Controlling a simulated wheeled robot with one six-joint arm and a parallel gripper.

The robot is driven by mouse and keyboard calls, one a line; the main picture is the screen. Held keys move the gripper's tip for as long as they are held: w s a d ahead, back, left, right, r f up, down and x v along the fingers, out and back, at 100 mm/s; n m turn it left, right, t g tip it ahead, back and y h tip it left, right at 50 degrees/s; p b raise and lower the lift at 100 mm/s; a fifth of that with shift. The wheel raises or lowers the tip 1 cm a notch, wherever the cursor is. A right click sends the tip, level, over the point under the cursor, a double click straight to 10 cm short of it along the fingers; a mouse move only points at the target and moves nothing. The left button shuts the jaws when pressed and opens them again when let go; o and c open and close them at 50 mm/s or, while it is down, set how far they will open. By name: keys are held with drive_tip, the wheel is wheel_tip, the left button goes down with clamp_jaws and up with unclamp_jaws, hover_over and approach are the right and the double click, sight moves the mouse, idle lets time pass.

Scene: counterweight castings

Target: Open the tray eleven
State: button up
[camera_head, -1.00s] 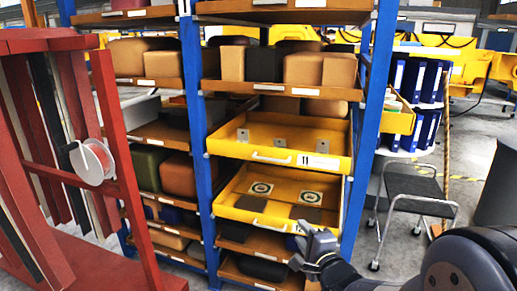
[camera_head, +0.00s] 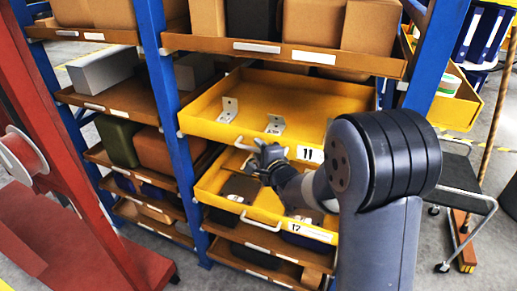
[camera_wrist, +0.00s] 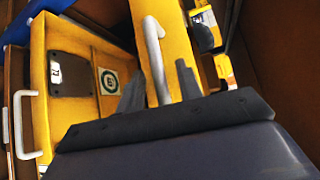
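Tray eleven (camera_head: 300,97) is the upper yellow tray in the rack, with a white label "11" (camera_head: 310,154) on its front. Its inside shows from above, with metal brackets (camera_head: 229,109) in it. My gripper (camera_head: 262,160) is at its front handle, which it mostly hides in the head view. In the wrist view the pale bar handle (camera_wrist: 154,58) runs down between the two dark fingers of my gripper (camera_wrist: 158,88). The fingers stand apart, one on each side of the bar, with gaps showing.
The yellow tray labelled 12 (camera_head: 262,240) juts out just below, with its own handle; its inside also shows in the wrist view (camera_wrist: 40,75). Blue rack posts (camera_head: 168,90) stand beside the trays.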

drive_tip(key=shift+w+a, duration=0.2)
drive_tip(key=shift+w, duration=0.05)
clamp_jaws()
idle(0.3)
